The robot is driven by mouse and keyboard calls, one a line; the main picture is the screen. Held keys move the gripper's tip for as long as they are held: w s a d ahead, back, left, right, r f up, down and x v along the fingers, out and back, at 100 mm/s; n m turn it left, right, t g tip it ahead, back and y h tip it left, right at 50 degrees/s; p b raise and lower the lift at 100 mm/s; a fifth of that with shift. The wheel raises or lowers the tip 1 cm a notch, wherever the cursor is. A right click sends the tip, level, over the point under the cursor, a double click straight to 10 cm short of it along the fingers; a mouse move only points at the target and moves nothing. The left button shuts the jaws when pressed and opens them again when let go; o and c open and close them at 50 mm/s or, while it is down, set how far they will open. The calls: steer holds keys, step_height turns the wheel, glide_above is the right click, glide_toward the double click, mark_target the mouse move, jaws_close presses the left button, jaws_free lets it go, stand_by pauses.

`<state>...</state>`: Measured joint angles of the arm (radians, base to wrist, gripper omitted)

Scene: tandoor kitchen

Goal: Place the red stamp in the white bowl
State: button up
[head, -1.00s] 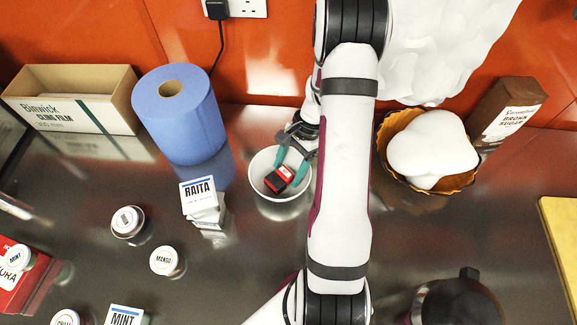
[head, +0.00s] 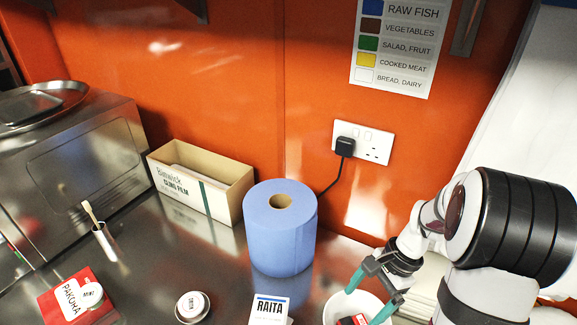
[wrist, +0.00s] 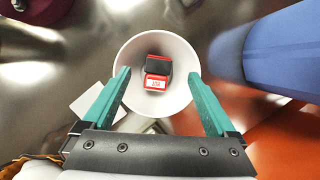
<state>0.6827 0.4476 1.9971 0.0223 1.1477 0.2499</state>
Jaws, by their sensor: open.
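The white bowl (head: 330,309) stands on the steel counter at the bottom right of the head view, partly cut off by the frame edge. In the wrist view the bowl (wrist: 180,105) shows whole. The red stamp (wrist: 157,81), red with a black part and a small white label, lies inside the bowl. It also shows in the head view (head: 352,320), partly cut off. My gripper (head: 366,298) has teal fingers and is open over the bowl. In the wrist view its fingers are spread wide on either side of the bowl, with nothing between them touching the stamp.
A blue paper roll (head: 281,235) stands left of the bowl, with a RAITA carton (head: 268,312) in front. A cling film box (head: 200,180) stands at the back. A wall socket (head: 375,145) with a black plug is behind. A red PAKORA box (head: 68,298) lies at left.

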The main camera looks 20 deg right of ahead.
steer(key=s+a+r+n+h, duration=0.1)
steer(key=s+a+r+n, duration=0.4)
steer(key=s+a, duration=0.2)
steer(key=s+a+r+n+h, duration=0.1)
steer(key=s+a+r+n, duration=0.4)
steer(key=a, duration=0.6)
steer(key=s+n, duration=0.1)
steer(key=s, duration=0.1)
steer(key=shift+s+r, duration=0.3)
steer(key=shift+s, duration=0.05)
